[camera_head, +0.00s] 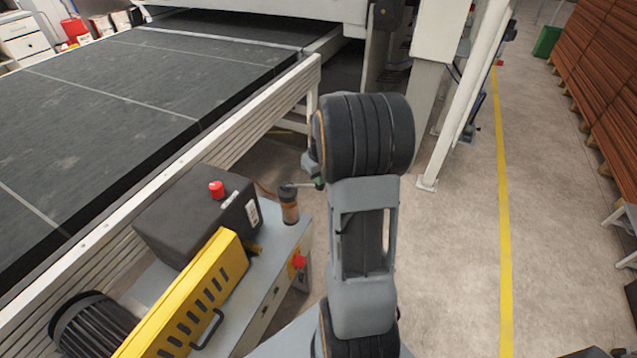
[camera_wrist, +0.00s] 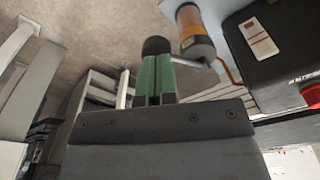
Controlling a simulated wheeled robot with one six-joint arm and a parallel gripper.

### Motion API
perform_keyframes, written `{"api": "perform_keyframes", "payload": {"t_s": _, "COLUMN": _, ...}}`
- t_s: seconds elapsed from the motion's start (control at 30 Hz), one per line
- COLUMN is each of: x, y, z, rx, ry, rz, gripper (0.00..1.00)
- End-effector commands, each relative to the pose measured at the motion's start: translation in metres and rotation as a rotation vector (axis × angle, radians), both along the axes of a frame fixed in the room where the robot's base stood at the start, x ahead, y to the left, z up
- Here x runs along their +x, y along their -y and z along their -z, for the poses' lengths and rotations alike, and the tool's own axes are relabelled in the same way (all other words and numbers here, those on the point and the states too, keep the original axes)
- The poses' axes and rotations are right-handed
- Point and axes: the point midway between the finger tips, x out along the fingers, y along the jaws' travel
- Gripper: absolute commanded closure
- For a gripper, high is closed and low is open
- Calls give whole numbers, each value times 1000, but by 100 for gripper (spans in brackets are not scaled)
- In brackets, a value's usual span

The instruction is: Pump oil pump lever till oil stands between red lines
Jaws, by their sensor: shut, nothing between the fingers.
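The oil pump (camera_head: 289,207) is a small amber-brown cylinder with a grey top at the right end of the machine's grey bench. Its thin grey lever (camera_head: 297,186) points right toward my arm. In the wrist view the pump (camera_wrist: 196,45) is at upper right, and a lever rod (camera_wrist: 186,62) runs left from it toward my fingers. My gripper (camera_wrist: 155,72) has green fingers, shut and empty. A round black knob or tip shows at their far end; I cannot tell whether they touch the lever. In the head view my arm mostly hides the gripper. Oil level and red lines cannot be made out.
A black box (camera_head: 196,215) with a red button stands left of the pump, with a yellow guard (camera_head: 190,300) in front. A red knob (camera_head: 298,261) sits on the bench side. The black conveyor (camera_head: 110,100) lies behind left. The floor (camera_head: 450,260) at right is clear.

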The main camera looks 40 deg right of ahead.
Motion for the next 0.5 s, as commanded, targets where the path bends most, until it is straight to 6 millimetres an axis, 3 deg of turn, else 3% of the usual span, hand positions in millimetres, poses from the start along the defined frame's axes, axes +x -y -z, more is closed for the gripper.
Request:
{"api": "perform_keyframes", "payload": {"t_s": 0.23, "x": 0, "y": 0, "z": 10, "rx": 0, "ry": -1, "rz": 1, "gripper": 100}}
{"api": "perform_keyframes", "payload": {"t_s": 0.5, "x": 0, "y": 0, "z": 39, "rx": 0, "ry": 0, "rz": 1, "gripper": 100}}
